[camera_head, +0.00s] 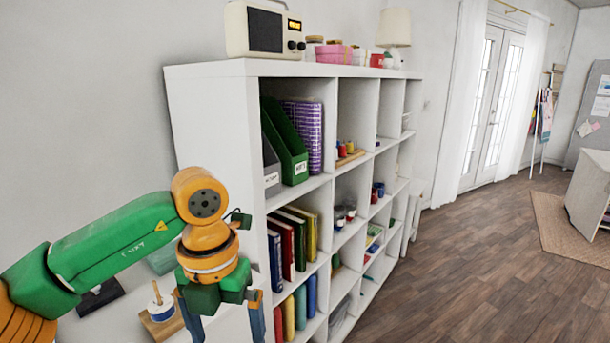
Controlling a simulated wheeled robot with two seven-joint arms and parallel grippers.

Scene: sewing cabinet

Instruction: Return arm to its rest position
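My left arm (110,240), green and orange, comes in from the left with its forearm raised and its wrist bent down. My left gripper (223,325) points downward in front of the near end of the white shelf unit (215,120). Its two fingers stand apart, with only the shelf's white side showing between them. The fingertips are near or beyond the bottom edge of the picture. I cannot tell how far the gripper is from the shelf side. My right arm and gripper are not in view.
A wooden stand with a white spool (160,309) is just left of my gripper. The shelf holds books (290,240), a green file box (285,140) and small supplies. A radio (264,30) and lamp (394,27) stand on top. The wooden floor (465,260) at right is clear.

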